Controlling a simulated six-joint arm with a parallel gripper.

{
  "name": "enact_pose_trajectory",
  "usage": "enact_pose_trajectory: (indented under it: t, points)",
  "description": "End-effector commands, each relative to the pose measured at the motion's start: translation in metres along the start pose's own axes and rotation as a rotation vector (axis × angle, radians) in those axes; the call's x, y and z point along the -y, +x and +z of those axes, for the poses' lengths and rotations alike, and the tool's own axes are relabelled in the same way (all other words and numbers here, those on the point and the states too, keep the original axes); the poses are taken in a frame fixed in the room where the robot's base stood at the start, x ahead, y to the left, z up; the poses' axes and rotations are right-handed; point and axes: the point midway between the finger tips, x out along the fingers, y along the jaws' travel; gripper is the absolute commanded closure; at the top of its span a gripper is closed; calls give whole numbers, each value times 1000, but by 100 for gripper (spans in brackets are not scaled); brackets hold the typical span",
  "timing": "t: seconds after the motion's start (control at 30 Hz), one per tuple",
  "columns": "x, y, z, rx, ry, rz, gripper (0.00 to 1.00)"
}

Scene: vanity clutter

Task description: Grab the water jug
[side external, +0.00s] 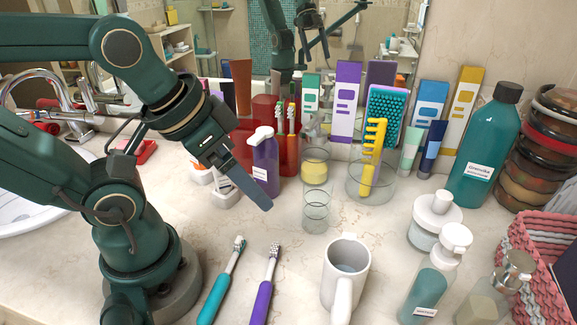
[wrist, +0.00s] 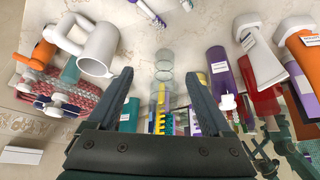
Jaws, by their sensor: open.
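The white jug (side external: 345,270) stands upright on the counter at the front middle, with its handle toward the camera and greyish contents inside. In the wrist view the jug (wrist: 100,48) is at the upper left, outside my left finger, with its handle to the left. My gripper (side external: 258,196) is above the counter, left of and behind the jug, apart from it. In the wrist view my gripper (wrist: 158,78) is open and empty. A clear glass (wrist: 164,56) shows beyond the gap between its fingers. In the side view one finger hides the other.
Two toothbrushes (side external: 225,275) lie left of the jug. A clear glass (side external: 316,210) stands behind it and a purple pump bottle (side external: 264,160) is beside my gripper. A teal pump bottle (side external: 432,280) and white-lidded jar (side external: 434,220) stand right. A pink basket (side external: 550,240) is far right.

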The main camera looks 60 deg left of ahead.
Motion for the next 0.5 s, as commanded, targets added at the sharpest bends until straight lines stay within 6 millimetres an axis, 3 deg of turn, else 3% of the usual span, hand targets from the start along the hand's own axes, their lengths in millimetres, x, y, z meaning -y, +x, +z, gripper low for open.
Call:
enact_pose_trajectory:
  t: [0.07,0.23,0.5]
  points:
    - [0,-1,2,12,-34,-1,16]
    - [-5,-15,-19,31,-127,10,16]
    - [-49,-16,-52,188,-127,54,16]
